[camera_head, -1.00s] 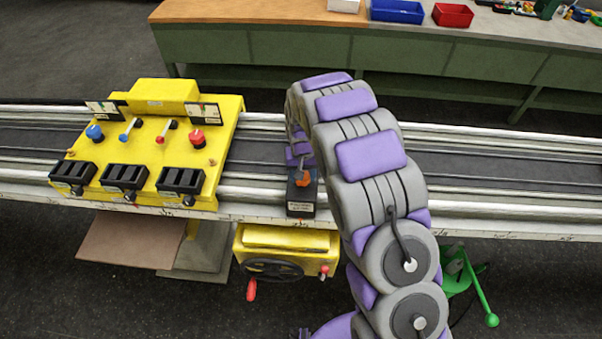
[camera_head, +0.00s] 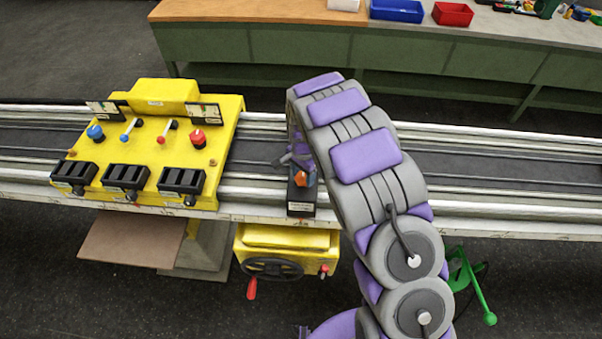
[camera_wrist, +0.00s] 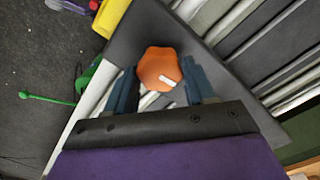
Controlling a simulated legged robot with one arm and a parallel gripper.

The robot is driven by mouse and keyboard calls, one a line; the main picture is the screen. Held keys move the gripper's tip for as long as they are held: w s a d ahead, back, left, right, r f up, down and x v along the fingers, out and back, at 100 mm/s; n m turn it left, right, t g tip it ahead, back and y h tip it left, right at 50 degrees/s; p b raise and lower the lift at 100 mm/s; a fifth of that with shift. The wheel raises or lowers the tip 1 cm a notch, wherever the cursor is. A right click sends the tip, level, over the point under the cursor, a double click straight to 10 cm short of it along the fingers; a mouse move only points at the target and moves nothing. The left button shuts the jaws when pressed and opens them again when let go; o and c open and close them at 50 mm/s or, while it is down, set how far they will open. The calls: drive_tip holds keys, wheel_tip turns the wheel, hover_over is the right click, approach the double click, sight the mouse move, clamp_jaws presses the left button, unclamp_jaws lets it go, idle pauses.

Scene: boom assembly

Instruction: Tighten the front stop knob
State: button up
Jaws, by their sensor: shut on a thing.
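The front stop knob (camera_wrist: 160,69) is an orange lobed knob with a white mark, seen close in the wrist view. It sits on a dark stop block (camera_head: 301,196) that lies across the front rail, and the knob shows small and orange in the head view (camera_head: 301,178). My gripper (camera_wrist: 164,80) has its two blue-grey fingers on either side of the knob, shut on it. The white mark points toward the lower right in the wrist view. In the head view my arm partly hides the gripper behind the knob.
A yellow control panel (camera_head: 150,150) with knobs, levers and black handles stands left of the stop block. A yellow box (camera_head: 287,240) with a handwheel and red handle hangs below the rail. A green lever (camera_head: 480,290) is at right. The rails (camera_head: 500,208) are clear on the right.

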sight(304, 176)
drive_tip(key=shift+w+d+m, duration=0.1)
drive_tip(key=shift+m, duration=0.5)
drive_tip(key=o, duration=1)
drive_tip(key=shift+d, duration=0.15)
drive_tip(key=shift+a+r, duration=0.1)
drive_tip(key=shift+a, duration=0.1)
drive_tip(key=shift+a+r, duration=0.1)
drive_tip(key=shift+r, duration=0.15)
drive_tip(key=r, duration=1.6)
drive_tip(key=shift+d+r+p, duration=0.2)
drive_tip(key=shift+r+p, duration=0.1)
drive_tip(key=shift+p, duration=0.05)
